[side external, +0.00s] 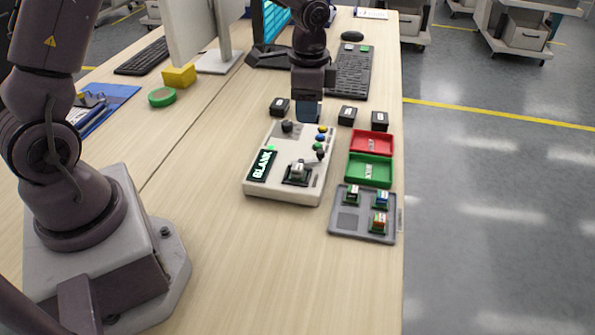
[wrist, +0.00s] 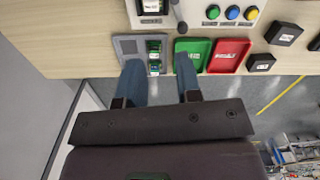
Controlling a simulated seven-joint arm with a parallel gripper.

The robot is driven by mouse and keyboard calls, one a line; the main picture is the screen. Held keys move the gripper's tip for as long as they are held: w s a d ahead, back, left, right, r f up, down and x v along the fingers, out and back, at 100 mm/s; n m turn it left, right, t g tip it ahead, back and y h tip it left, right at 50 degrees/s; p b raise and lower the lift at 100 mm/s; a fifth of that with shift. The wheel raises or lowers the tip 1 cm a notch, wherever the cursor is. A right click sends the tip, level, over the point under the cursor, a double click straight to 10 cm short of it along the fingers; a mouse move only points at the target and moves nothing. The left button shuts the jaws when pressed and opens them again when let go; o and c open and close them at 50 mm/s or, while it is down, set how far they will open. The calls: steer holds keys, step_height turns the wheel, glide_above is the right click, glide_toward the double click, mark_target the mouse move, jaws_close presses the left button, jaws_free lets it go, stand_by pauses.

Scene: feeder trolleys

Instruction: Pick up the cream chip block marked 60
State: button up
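A small pale block on a dark green base (side external: 352,193) stands at the back left of the grey tray (side external: 345,222). Another pale block (side external: 297,172) sits in the socket of the white tester (side external: 262,197); it also shows at the top of the wrist view (wrist: 151,6). The markings are too small to read, so I cannot tell which block is marked 60. My gripper (side external: 308,118) hangs beyond the tester in the side view, apart from the blocks. In the wrist view its two blue-grey fingers (wrist: 157,62) are spread, with nothing held between them.
The grey tray also holds a blue-topped block (side external: 381,199) and an orange-red one (side external: 379,222). A green bin (side external: 368,171) and a red bin (side external: 371,142) stand behind it. The front table area is clear.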

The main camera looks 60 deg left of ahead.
mark_target(303, 167)
steer(key=shift+m, duration=0.9)
steer(key=f, duration=0.9)
steer(key=s+f, duration=0.1)
steer(key=f, duration=0.4)
steer(key=shift+s+d, duration=0.1)
steer(key=shift+d, duration=0.2)
jaws_close()
steer(key=shift+r, duration=0.1)
